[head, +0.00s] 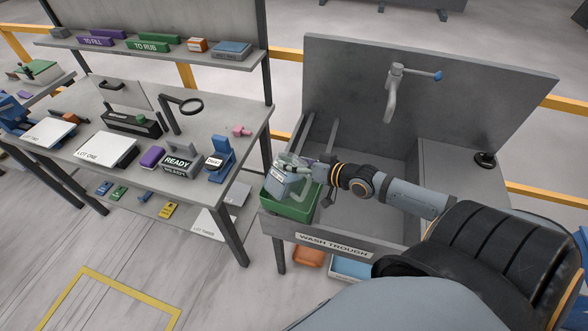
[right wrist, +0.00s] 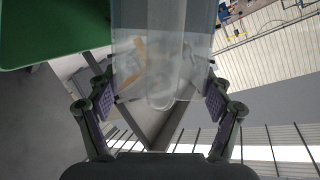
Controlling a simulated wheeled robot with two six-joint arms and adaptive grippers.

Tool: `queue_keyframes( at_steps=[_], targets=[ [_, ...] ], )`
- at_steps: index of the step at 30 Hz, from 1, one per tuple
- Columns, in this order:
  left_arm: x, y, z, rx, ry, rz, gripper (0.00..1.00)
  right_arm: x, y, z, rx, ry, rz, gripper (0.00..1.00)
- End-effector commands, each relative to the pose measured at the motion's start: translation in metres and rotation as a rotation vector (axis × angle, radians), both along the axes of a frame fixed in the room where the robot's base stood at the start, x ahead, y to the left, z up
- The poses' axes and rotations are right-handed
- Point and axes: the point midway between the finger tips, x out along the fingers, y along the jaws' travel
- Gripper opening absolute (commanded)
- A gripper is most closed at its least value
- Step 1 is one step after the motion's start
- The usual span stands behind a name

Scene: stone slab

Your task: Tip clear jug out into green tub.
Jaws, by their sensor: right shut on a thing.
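The clear jug (head: 284,184), with a pale label and a clear handle, is held over the green tub (head: 291,208). The tub sits at the left end of the wash trough. My right gripper (head: 311,171) reaches in from the right and is shut on the jug. In the right wrist view the jug (right wrist: 162,45) stands between the two fingers (right wrist: 160,95), and the green tub (right wrist: 55,35) shows at the upper left. The jug looks tilted, but its exact angle and contents are hard to tell. My left gripper is not in view.
The grey trough (head: 330,242) has a tap (head: 392,92) on its back panel and a dark round item (head: 485,160) on its right ledge. A workbench (head: 190,130) with a READY block (head: 178,166) and blue stand (head: 219,160) is left. The trough's middle looks clear.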

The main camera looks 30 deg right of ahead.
Motion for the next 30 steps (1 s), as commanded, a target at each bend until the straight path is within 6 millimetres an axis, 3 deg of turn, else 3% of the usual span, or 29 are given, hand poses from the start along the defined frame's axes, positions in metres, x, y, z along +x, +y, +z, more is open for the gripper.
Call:
queue_keyframes(
  at_steps=[14,30],
  targets=[
    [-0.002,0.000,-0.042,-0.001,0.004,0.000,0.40,0.002,-0.009,0.008,0.375,0.070,0.004,0.19],
    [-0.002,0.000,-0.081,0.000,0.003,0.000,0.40,0.007,-0.034,0.017,1.063,0.187,-0.003,0.19]
  ],
)
